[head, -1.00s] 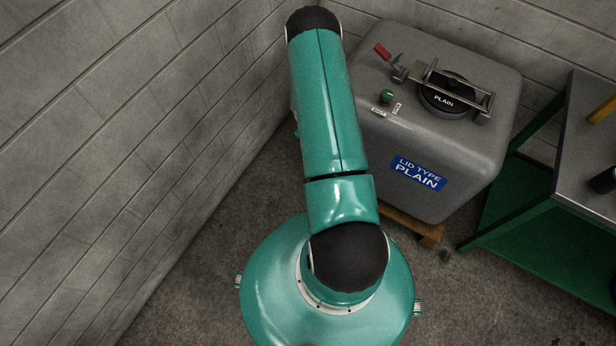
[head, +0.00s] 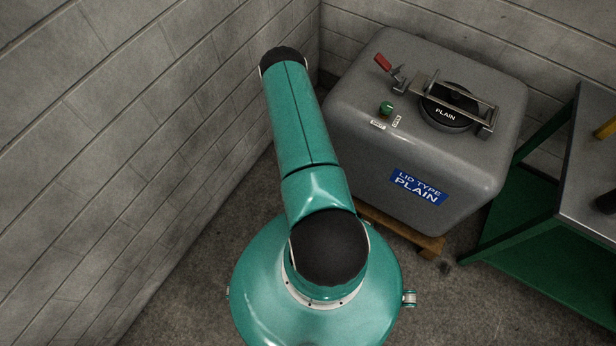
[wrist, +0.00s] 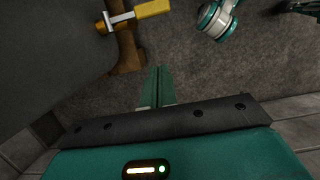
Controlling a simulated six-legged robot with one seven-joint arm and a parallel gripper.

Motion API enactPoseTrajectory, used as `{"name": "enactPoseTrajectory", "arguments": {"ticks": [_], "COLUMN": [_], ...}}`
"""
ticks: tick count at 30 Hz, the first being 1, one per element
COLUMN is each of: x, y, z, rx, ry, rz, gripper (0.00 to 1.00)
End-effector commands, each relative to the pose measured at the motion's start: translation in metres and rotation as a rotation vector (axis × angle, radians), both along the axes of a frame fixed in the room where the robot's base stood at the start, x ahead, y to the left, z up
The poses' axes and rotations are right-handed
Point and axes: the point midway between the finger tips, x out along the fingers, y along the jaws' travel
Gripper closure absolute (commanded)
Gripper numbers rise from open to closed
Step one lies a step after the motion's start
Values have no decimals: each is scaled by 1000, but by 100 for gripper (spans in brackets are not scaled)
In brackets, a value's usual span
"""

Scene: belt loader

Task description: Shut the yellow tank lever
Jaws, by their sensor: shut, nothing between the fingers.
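The yellow lever (wrist: 152,9) shows at the top of the wrist view. A bright metal strip joins it to a brass-coloured valve (wrist: 103,24) at the side of the dark tank (wrist: 50,50). The lever points right, away from the tank wall. My gripper (wrist: 157,72) is shut and empty, below the lever in the picture and apart from it. In the head view the grey tank (head: 350,140) stands behind my arm, with a blue label reading "LID TYPE PLAIN". The yellow lever and my gripper are hidden there.
A red-handled clamp (head: 383,62), a green knob (head: 386,108) and a barred black lid (head: 443,115) are on the tank top. A wooden pallet (head: 428,244) lies beneath. A green-framed bench (head: 590,190) stands right. A block wall (head: 130,130) is close on the left.

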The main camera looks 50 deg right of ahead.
Motion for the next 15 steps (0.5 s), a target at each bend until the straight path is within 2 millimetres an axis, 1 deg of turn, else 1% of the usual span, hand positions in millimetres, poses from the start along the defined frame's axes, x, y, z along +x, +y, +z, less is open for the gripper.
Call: {"name": "enactPoseTrajectory", "arguments": {"ticks": [6, 15], "x": [-5, -7], "y": [0, 0], "z": [-4, -7], "rx": [2, 2], "ry": [0, 0], "rz": [-4, -7], "gripper": [100, 100]}}
